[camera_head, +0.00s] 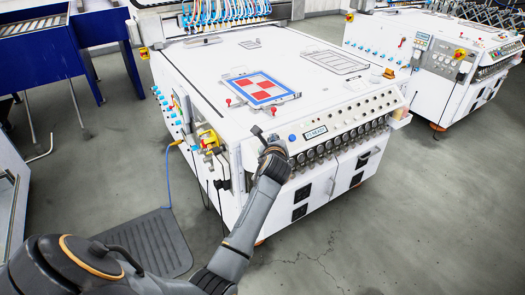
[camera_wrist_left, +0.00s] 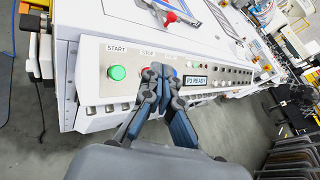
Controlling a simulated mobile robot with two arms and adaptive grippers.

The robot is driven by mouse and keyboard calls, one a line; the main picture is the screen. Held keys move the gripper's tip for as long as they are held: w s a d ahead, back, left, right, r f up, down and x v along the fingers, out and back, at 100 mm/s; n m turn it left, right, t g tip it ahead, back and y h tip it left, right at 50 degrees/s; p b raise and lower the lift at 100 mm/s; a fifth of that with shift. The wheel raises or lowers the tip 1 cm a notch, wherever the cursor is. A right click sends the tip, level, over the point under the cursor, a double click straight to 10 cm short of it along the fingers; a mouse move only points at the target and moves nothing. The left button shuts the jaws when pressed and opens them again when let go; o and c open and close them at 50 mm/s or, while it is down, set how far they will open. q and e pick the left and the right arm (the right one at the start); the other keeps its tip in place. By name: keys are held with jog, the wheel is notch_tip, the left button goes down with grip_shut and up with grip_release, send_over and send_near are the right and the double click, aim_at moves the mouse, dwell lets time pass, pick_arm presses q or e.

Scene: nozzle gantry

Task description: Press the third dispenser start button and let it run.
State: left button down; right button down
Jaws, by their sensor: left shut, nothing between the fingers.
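The white dispenser machine (camera_head: 215,75) has a front control panel with a small display (camera_head: 315,132). In the left wrist view a green button (camera_wrist_left: 117,72) sits under the label START. To its right a red button under STOP is mostly hidden behind my fingers. The display (camera_wrist_left: 196,81) there seems to read P3 READY. My left gripper (camera_wrist_left: 160,72) is shut and empty, in front of the panel, to the right of the green button. I cannot tell whether it touches the panel. In the head view my left gripper (camera_head: 268,142) is at the panel's left end.
A red-and-white checkered plate in a blue frame (camera_head: 250,80) lies on the machine's top. A second white machine (camera_head: 425,62) stands at the right. A dark floor mat (camera_head: 150,240) and a blue cable (camera_head: 168,175) are at the left. Grey floor is clear at lower right.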

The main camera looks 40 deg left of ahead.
pick_arm(q)
jog(key=a+f+b, duration=0.1)
jog(key=f+b, duration=0.1)
jog(key=w+a+f+b, duration=0.1)
jog(key=f+b, duration=0.1)
jog(key=a+f+b, duration=0.1)
jog(key=f+b, duration=0.1)
jog(key=shift+w+a+b, duration=0.3)
jog(key=shift+a, duration=0.05)
jog(key=shift+w+a+f, duration=0.15)
jog(key=shift+a+f, duration=0.3)
jog(key=shift+f, duration=0.05)
jog(key=shift+f, duration=0.1)
dwell(0.8)
jog(key=shift+w+a+f, duration=0.1)
jog(key=shift+a+f, duration=0.1)
